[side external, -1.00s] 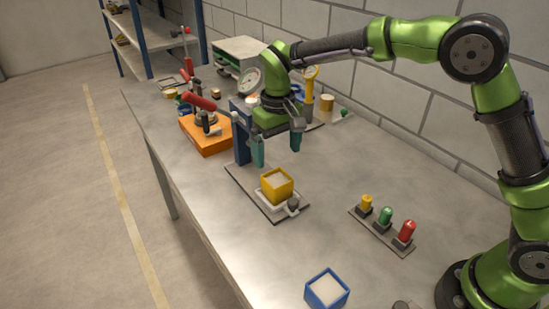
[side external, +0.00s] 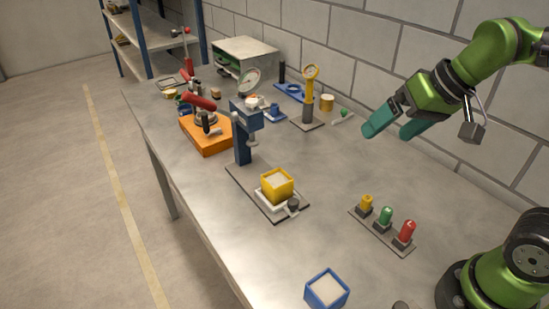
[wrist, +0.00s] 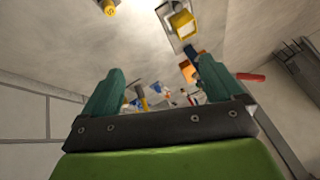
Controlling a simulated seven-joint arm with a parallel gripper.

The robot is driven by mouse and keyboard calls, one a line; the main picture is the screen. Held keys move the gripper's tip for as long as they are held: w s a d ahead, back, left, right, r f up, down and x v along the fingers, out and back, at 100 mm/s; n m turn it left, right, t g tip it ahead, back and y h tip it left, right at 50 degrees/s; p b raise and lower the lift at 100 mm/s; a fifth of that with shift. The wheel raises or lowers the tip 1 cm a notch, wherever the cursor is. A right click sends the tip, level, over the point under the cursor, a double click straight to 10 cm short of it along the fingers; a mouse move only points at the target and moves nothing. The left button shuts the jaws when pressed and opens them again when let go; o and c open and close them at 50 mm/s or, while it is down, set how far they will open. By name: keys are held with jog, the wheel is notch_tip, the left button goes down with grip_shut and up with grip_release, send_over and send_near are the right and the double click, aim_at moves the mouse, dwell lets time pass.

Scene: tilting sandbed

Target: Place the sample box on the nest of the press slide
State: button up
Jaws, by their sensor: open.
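The yellow sample box (side external: 277,187), with pale fill inside, sits upright on the white nest (side external: 270,203) of the press slide, in front of the blue press (side external: 243,135). The box also shows in the wrist view (wrist: 182,25), near the top. A small dark knob (side external: 293,205) is at the front of the slide. My gripper (side external: 391,131) is open and empty, raised over the back right of the table, well apart from the box. Its two teal fingers show in the wrist view (wrist: 160,85) with nothing between them.
A blue box (side external: 326,290) with pale fill stands at the front edge. A plate with yellow, green and red buttons (side external: 385,217) lies right of the press. An orange block with a red-handled clamp (side external: 207,135) and a yellow gauge stand (side external: 309,95) are farther back. The table between press and buttons is clear.

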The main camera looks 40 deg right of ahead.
jog(key=shift+m+t, duration=0.3)
jog(key=shift+t, duration=0.4)
jog(key=s, duration=0.1)
jog(key=s+f, duration=0.1)
jog(key=s+d, duration=0.1)
jog(key=shift+s+f, duration=0.35)
